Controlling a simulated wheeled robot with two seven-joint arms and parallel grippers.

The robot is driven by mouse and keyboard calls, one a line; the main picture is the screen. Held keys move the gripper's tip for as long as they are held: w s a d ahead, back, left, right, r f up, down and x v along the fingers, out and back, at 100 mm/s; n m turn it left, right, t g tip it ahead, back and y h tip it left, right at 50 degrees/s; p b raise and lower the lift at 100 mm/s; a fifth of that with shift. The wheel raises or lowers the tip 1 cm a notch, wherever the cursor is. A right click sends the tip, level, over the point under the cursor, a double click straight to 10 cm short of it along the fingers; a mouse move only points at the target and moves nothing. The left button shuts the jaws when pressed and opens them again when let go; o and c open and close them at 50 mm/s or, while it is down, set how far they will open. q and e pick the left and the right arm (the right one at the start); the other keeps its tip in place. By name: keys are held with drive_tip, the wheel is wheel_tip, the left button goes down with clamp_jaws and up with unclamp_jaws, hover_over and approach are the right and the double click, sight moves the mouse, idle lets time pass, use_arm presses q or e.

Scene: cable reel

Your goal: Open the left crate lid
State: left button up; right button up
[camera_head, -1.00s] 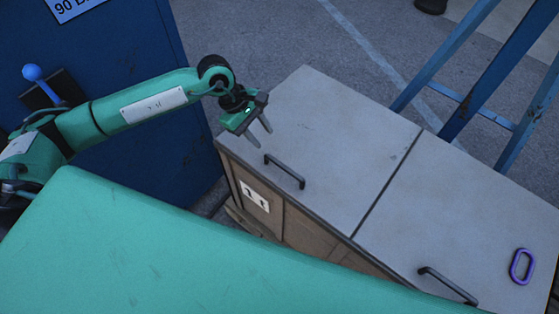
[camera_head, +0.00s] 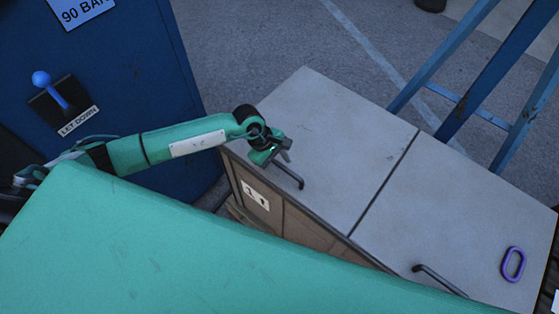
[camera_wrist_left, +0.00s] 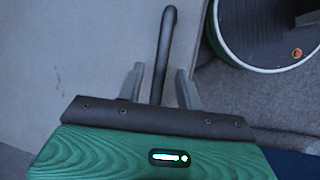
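The crate's left lid (camera_head: 335,130) is a flat grey panel and lies shut. Its dark bar handle (camera_head: 291,178) runs along the front edge. My left gripper (camera_head: 283,150) is at the far end of this handle. In the left wrist view my left gripper (camera_wrist_left: 160,78) is open, with one finger on each side of the handle (camera_wrist_left: 166,45). Gaps show between the fingers and the bar, so it is not gripped. The right lid (camera_head: 440,220) is also shut, with its own handle (camera_head: 440,280). My right gripper is not in view.
A purple ring (camera_head: 513,264) lies on the right lid. A blue cabinet (camera_head: 150,60) with a blue-knobbed lever (camera_head: 50,90) stands at the left. A blue ladder-like frame (camera_head: 480,90) stands behind the crate. Open paved floor (camera_head: 290,35) lies beyond.

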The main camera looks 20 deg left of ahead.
use_arm(q)
drive_tip(key=shift+c, duration=0.5)
clamp_jaws()
